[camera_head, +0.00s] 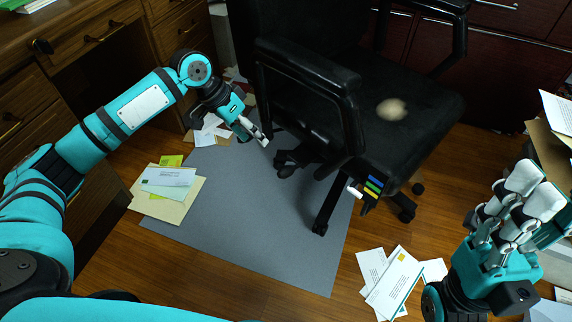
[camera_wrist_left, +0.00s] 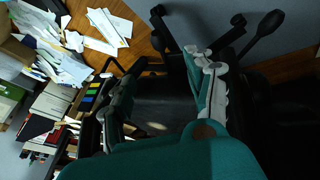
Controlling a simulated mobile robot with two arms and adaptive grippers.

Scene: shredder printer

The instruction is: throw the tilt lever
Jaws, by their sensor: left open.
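The office chair (camera_head: 420,110) is black, with its seat and armrests in view. A black paddle-ended lever (camera_head: 288,160) sticks out low on its left side; in the left wrist view a black paddle on a thin rod (camera_wrist_left: 268,22) shows at the upper right. I cannot be sure that this is the tilt lever. My left gripper (camera_head: 264,140) is open, just above and left of the paddle in the head view, with no visible contact. Its spread fingers show in the left wrist view (camera_wrist_left: 158,85), with nothing held. My right gripper (camera_head: 520,190) is at the right, its finger gap unclear.
A striped label and a small white-tipped part (camera_head: 354,191) show at the chair's front edge. A grey mat (camera_head: 250,210) lies beneath. Loose papers (camera_head: 392,282) and a folder stack (camera_head: 170,185) lie on the floor. A wooden desk (camera_head: 80,45) stands at the left.

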